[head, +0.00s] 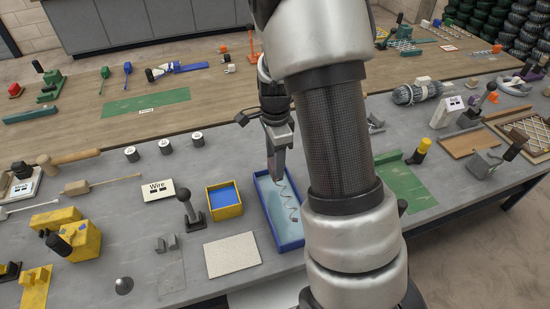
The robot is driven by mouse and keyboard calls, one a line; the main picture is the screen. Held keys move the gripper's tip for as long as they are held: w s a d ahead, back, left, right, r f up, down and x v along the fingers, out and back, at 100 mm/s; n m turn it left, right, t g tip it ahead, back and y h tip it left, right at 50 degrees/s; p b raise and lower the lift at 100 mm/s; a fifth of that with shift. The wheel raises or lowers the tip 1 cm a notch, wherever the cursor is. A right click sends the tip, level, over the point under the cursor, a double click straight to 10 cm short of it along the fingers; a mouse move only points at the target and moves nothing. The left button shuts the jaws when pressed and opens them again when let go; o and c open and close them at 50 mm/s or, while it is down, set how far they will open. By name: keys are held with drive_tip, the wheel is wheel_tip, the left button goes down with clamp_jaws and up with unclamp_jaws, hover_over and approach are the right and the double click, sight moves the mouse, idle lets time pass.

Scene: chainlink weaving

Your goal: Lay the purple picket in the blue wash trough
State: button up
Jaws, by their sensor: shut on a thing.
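The blue wash trough (291,246) stands on the grey bench, with a pale blue floor and darker blue walls. My gripper (279,181) is over the far part of the trough, pointing down. It is shut on a thin zigzag wire, the picket (291,205), which hangs or slants toward the near right side over the trough floor. The picket's colour is hard to make out at this size. I cannot tell whether its lower end touches the trough. My arm hides the trough's right side.
A yellow box with a blue inside (224,200), a black-knobbed lever (190,208) and a pale flat plate (232,255) lie left of the trough. A green mat (405,187) lies to the right, behind my arm. Several small cans stand further back.

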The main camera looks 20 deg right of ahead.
drive_tip(key=shift+f+b, duration=2.3)
drive_tip(key=shift+f, duration=1.35)
drive_tip(key=shift+f+b, duration=0.45)
drive_tip(key=shift+f, duration=0.2)
drive_tip(key=o, duration=1.2)
drive_tip(key=shift+r, duration=0.15)
wheel_tip(320, 180, up, 17)
drive_tip(key=shift+r+p, duration=0.1)
drive_tip(key=shift+p, duration=0.75)
drive_tip(key=s+a+r+n+t+p, duration=0.1)
drive_tip(key=s+r+n+t, duration=0.1)
drive_tip(key=s+r+n, duration=0.3)
drive_tip(key=s+a+r+n+t+p, duration=0.1)
drive_tip(key=s+a+r+n, duration=0.1)
drive_tip(key=s+r+n, duration=0.3)
drive_tip(key=s+a+r+n+t+p, duration=0.1)
drive_tip(key=s+r+n+t+p, duration=0.1)
drive_tip(key=s+r+n, duration=0.3)
drive_tip(key=shift+s+a+r+n+t, duration=0.15)
drive_tip(key=shift+s+n, duration=0.6)
drive_tip(key=shift+s, duration=0.4)
drive_tip(key=shift+s+a+r+n+t, duration=0.1)
drive_tip(key=shift+s+r+n+t, duration=0.05)
drive_tip(key=shift+s+n, duration=0.8)
